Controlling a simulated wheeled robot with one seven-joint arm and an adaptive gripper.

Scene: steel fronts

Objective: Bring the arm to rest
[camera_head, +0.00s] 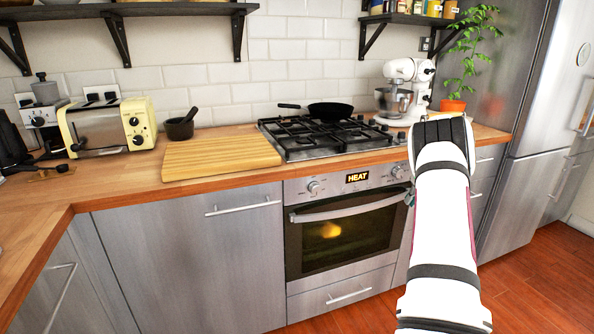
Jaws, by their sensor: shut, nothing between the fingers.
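My white arm (442,215) rises from the bottom right, in front of the oven's right side and the drawers. Its dark-banded bend (440,128) stands at the height of the counter edge in the picture. My gripper (410,197) is mostly hidden behind the arm; only a small grey part shows at the arm's left side, by the right end of the oven handle. It is shut, with nothing seen held. I cannot tell whether it touches the handle.
The oven (345,235) is closed, its window glows, and its display reads HEAT. A black pan (330,110) sits on the hob. A cutting board (222,157), toaster (108,127), white mixer (405,88) and potted plant (453,105) stand on the counter. Floor (535,275) is clear at right.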

